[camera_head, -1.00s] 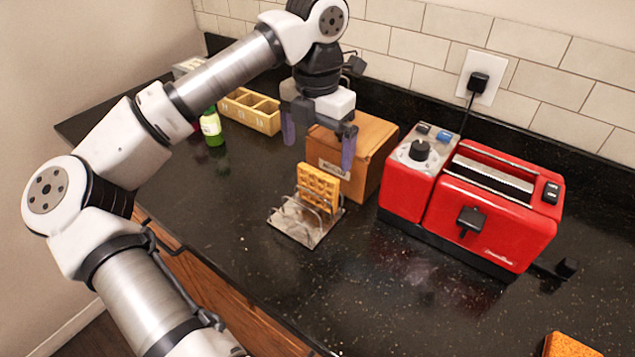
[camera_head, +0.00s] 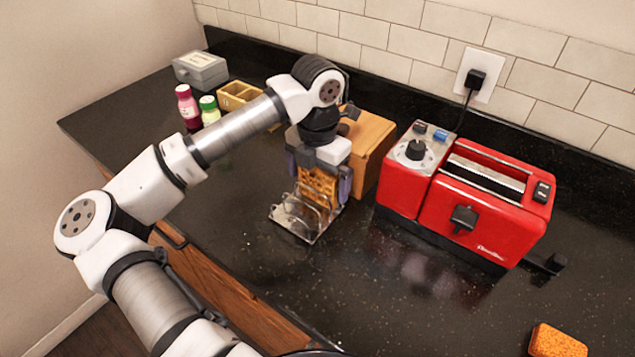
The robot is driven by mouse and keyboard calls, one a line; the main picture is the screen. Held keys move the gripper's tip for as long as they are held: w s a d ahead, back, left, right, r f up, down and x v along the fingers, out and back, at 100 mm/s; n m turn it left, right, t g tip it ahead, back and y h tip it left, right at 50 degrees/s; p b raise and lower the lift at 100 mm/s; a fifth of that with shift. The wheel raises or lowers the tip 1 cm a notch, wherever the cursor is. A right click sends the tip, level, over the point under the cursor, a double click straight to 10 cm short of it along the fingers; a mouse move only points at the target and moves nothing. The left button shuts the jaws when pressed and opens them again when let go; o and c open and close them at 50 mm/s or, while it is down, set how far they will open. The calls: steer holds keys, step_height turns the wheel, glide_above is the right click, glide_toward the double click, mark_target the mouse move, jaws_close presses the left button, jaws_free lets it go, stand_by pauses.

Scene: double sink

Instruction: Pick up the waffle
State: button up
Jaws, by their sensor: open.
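The waffle (camera_head: 318,184) is golden brown with a square grid. It stands upright in a metal wire rack (camera_head: 296,222) on the black counter, left of the toaster. My gripper (camera_head: 320,182) points down over the waffle, open, with one purple-grey finger on the left side of it and one on the right. The gripper body hides the waffle's top edge. I cannot tell whether the fingers touch the waffle.
A wooden box (camera_head: 372,150) stands close behind the gripper. A red toaster (camera_head: 480,205) is to the right. Bottles (camera_head: 188,108), a yellow divided tray (camera_head: 236,95) and a grey box (camera_head: 200,68) are at the back left. A sponge (camera_head: 557,342) lies at the front right.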

steer(key=c, duration=0.7)
steer(key=shift+r, duration=0.1)
